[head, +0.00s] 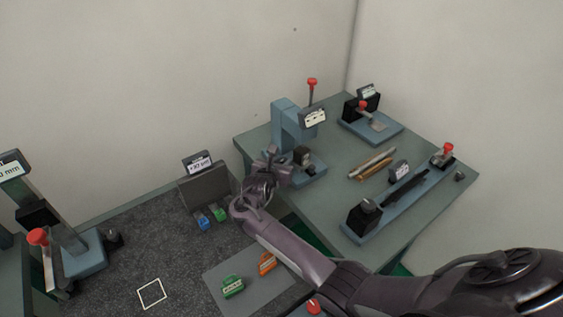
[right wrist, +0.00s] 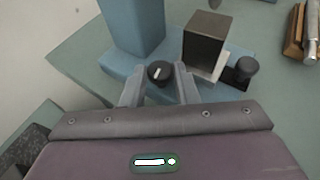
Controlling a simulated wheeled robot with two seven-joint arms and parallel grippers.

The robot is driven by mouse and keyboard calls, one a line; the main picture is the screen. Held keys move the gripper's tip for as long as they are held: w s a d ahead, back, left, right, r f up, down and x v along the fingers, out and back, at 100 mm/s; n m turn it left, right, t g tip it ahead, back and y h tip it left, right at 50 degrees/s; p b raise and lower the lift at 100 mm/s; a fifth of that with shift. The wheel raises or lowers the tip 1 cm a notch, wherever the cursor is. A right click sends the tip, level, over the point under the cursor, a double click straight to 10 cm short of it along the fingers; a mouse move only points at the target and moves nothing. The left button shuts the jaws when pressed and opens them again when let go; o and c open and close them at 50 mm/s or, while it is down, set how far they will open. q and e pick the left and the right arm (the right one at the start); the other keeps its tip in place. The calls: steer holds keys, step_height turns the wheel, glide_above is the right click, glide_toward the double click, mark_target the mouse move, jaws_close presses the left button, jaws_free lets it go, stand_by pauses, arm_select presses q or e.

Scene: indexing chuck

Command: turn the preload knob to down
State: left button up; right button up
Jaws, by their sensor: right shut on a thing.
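A black knob (right wrist: 159,73) with a short white mark on top sits on the blue base of a blue column fixture (right wrist: 135,25). The mark tilts slightly right of straight up in the right wrist view. My right gripper (right wrist: 158,80) is shut on this knob, a finger at each side. In the head view my right gripper (head: 274,163) is at the front left of the same blue fixture (head: 287,125) and hides the knob. No readable lettering shows by the knob. My left gripper is out of view.
A dark block (right wrist: 206,38) and a second black knob (right wrist: 243,70) stand right of the gripped knob. A red-tipped lever (head: 312,84) rises behind the fixture. A long blue rail fixture (head: 410,195) and brown bars (head: 372,164) lie to the right on the green table (head: 335,158).

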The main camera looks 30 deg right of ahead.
steer(key=shift+w+a+f+m+g+h+b, duration=0.1)
steer(key=shift+m+g+h+b, duration=0.15)
steer(key=shift+m+g, duration=0.15)
steer(key=shift+w+a+f+m+g+h+b, duration=0.1)
steer(key=shift+m+g+h+b, duration=0.05)
steer(key=shift+m+g+h, duration=0.2)
steer(key=m+g+b, duration=0.1)
steer(key=b, duration=0.1)
steer(key=m+g+h+b, duration=0.1)
steer(key=b, duration=0.1)
steer(key=shift+w+f+m+g+b, duration=0.1)
steer(key=shift+w+m+g+b, duration=0.05)
steer(key=shift+m+g+b, duration=0.15)
steer(key=shift+a+m+g+h+b, duration=0.1)
steer(key=shift+m+g+h+b, duration=0.3)
steer(key=shift+b, duration=0.75)
steer(key=o, duration=0.7)
steer(key=shift+c, duration=0.2)
steer(key=shift+r, duration=0.2)
steer(key=shift+w, duration=0.1)
step_height(320, 180, up, 20)
steer(key=p, duration=1.8)
